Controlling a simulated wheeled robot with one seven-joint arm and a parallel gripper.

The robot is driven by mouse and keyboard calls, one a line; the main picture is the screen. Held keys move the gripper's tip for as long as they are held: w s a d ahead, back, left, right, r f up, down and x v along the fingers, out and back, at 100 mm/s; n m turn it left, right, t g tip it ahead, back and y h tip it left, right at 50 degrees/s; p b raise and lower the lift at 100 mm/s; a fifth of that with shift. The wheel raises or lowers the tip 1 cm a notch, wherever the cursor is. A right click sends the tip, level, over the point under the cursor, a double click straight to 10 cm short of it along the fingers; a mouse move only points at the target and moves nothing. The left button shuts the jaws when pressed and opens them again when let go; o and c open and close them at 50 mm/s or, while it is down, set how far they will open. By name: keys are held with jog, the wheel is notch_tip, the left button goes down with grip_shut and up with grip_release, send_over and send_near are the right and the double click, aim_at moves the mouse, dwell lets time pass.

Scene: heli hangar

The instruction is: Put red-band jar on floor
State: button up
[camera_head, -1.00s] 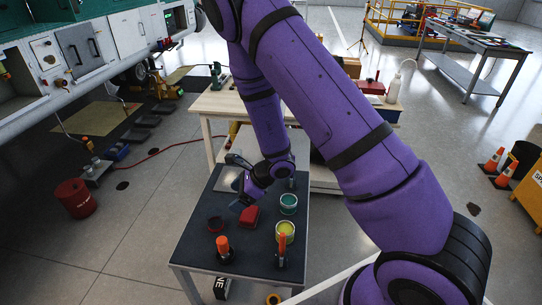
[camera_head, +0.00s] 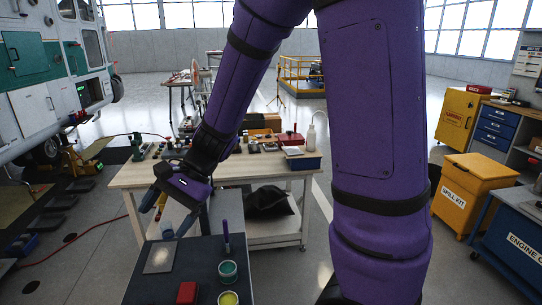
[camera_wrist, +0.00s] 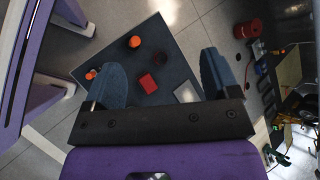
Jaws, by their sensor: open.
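My gripper (camera_head: 168,212) is open and empty in the head view, above the far left end of the dark table (camera_head: 205,250). In the wrist view its two blue-grey fingers (camera_wrist: 163,62) stand wide apart over the same table (camera_wrist: 105,62). The head view shows a jar with green contents (camera_head: 228,271) and a jar with yellow contents (camera_head: 228,298), cut by the lower edge. No red band is clear on either.
A red block (camera_head: 187,292), a pale plate (camera_head: 160,257) and an upright purple-handled tool (camera_head: 226,236) are on the dark table. A wooden workbench (camera_head: 250,170) with tools stands behind. Bare floor (camera_head: 95,262) lies left of the table. A yellow spill-kit bin (camera_head: 465,198) stands right.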

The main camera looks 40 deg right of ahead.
jog(key=s+d+r+n+t+h, duration=0.5)
jog(key=s+d+r+n+h, duration=0.3)
jog(key=s+d+r, duration=0.5)
jog(key=s+r+n, duration=0.1)
jog(key=s, duration=0.2)
jog(key=shift+n+h, duration=0.4)
jog(key=shift+o, duration=0.5)
jog(key=shift+s+d+r, duration=0.1)
jog(key=shift+d, duration=0.05)
